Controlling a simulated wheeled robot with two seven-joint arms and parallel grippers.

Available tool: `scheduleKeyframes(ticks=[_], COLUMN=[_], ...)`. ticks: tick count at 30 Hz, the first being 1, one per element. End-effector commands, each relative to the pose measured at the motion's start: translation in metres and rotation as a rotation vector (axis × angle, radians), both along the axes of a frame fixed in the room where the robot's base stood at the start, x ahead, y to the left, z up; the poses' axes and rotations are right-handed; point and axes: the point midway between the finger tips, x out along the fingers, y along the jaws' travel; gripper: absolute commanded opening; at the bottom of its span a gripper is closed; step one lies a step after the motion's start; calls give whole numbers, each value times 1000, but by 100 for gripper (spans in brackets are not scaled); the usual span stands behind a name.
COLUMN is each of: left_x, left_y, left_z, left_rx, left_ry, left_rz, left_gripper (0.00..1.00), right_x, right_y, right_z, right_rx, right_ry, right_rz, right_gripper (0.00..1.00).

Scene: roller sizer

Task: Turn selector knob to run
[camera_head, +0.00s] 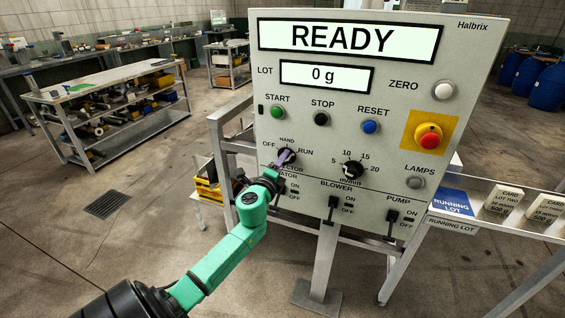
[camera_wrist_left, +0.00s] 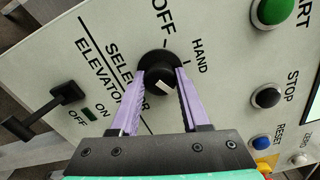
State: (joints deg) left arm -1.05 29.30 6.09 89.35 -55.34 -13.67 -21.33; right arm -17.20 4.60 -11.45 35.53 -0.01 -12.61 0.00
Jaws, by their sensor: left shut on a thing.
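The selector knob (camera_wrist_left: 155,62) is a round black knob with a white mark, on the grey control panel (camera_head: 400,125). In the head view it sits below the OFF, HAND and RUN labels, partly covered by my fingers. My left gripper (camera_head: 286,157) reaches it from below. In the left wrist view its two purple fingers are shut on the knob, one on each side. The white mark shows between the fingers; I cannot tell surely which label it points to. RUN is hidden in the wrist view. My right gripper is not in view.
The ELEVATOR switch (camera_wrist_left: 66,93) is close beside the knob. The START (camera_head: 277,111), STOP (camera_head: 321,118) and RESET (camera_head: 370,126) buttons are above, with the speed knob (camera_head: 352,169) to the right. The display (camera_head: 345,39) reads READY. A red emergency button (camera_head: 428,136) is at right.

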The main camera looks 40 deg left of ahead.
Motion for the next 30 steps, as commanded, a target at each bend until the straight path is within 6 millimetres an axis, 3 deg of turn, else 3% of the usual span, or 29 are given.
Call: scheduleKeyframes(ticks=[9,10,12,23,30], left_x=[0,0,0,-2,-35], left_y=[-1,-1,-1,-1,-13], left_z=[-4,-4,-3,-1,-4], left_rx=[3,3,3,2,1], left_ry=[8,8,7,3,6], left_rz=[-1,-1,-2,0,-2], left_gripper=[0,53,76,76,76], right_x=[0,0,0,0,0], right_y=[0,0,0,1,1], right_z=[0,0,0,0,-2], right_rx=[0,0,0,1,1], right_ry=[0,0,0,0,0], right_rz=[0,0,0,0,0], right_gripper=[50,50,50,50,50])
